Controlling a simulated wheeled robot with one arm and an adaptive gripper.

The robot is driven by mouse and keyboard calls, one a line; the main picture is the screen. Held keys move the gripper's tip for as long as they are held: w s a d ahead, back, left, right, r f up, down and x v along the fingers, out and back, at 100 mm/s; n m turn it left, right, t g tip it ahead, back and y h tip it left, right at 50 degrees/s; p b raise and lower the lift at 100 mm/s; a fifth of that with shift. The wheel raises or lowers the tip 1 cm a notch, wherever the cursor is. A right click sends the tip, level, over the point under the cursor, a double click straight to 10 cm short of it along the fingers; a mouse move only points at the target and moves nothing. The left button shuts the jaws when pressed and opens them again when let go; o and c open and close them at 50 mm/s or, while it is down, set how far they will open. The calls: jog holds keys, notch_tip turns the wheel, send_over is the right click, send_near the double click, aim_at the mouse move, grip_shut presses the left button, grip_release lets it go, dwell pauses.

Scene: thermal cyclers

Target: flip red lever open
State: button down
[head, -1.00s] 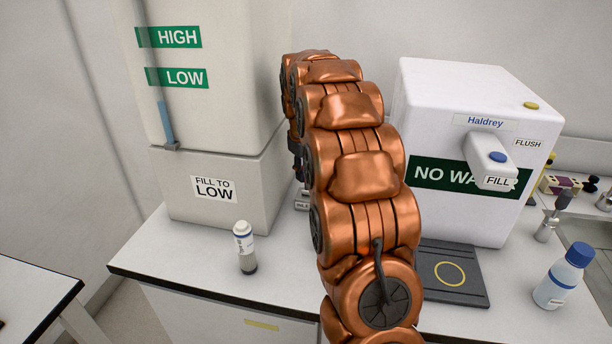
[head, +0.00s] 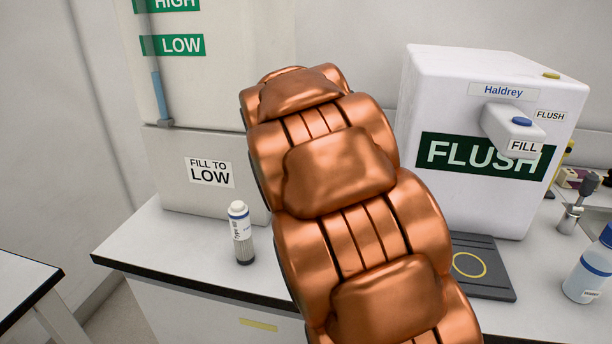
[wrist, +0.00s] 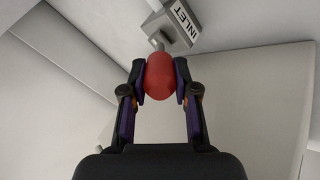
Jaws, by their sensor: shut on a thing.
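The red lever (wrist: 160,77) shows in the wrist view as a rounded red knob on a short metal stem. The stem joins a grey block with an INLET label (wrist: 176,22) on a pale wall. My gripper (wrist: 160,75) has its two fingers on either side of the red knob, shut on it. In the head view my copper arm covers the middle, and the lever and gripper are hidden behind it.
A large tank marked FILL TO LOW (head: 160,170) stands at the left. A small white cartridge (head: 241,232) stands before it. The white Haldrey dispenser (head: 440,100) shows FLUSH, with a dark pad (head: 490,285) below. A blue-capped bottle (head: 588,270) stands at the right.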

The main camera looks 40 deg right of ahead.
jog(key=shift+s+a+f+h+b, duration=0.2)
jog(key=shift+f+h+b, duration=0.15)
jog(key=shift+b, duration=0.3)
jog(key=shift+t, duration=0.4)
jog(key=c, duration=0.9)
grip_release()
jog(key=shift+o, duration=0.2)
jog(key=shift+a, duration=0.1)
jog(key=v, duration=1.2)
